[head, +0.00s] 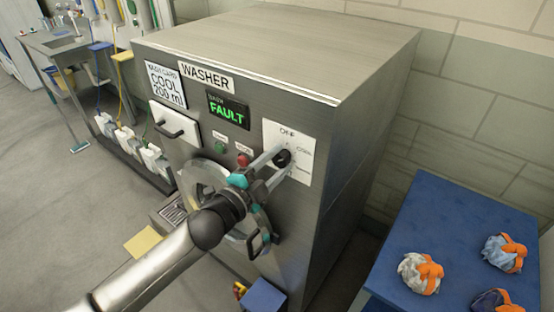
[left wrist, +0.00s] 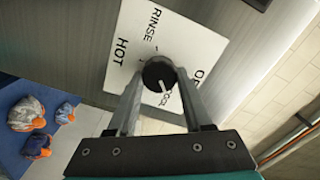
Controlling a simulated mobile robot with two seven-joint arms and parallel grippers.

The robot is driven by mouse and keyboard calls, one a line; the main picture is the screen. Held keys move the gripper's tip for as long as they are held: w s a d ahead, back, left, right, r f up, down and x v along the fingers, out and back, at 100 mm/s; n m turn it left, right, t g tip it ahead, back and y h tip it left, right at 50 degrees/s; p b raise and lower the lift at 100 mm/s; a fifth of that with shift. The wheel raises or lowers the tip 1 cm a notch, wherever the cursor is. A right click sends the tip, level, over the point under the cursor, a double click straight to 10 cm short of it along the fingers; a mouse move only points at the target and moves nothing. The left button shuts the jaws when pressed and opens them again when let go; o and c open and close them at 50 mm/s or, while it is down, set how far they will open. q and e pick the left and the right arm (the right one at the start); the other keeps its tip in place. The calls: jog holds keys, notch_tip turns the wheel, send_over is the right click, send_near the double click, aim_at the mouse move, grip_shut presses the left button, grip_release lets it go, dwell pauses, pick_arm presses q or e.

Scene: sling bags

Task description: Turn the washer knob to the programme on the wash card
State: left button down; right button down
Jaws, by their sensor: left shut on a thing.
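The washer (head: 225,130) is a large grey metal box in the head view. Its black round knob (head: 283,158) sits on a white dial plate (head: 303,137) at the right of the front. The left wrist view shows the knob (left wrist: 158,72) with OFF, COOL, RINSE and HOT around it. The knob's white mark points toward COOL. The wash card (head: 166,86) on the washer reads COOL, 200 ml. My left gripper (head: 279,168) is shut on the knob, one finger on each side. It also shows in the left wrist view (left wrist: 158,85). My right gripper is out of view.
A display (head: 228,110) reads FAULT in green. A round door (head: 192,178) is below. A blue table (head: 455,225) with several orange-banded bundles stands at right.

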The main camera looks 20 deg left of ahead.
pick_arm(q)
jog(key=shift+m, duration=1.2)
jog(key=shift+c, duration=1.5)
grip_release()
jog(key=b+v, duration=0.2)
jog(key=v, duration=1.3)
jog(key=shift+s, duration=0.1)
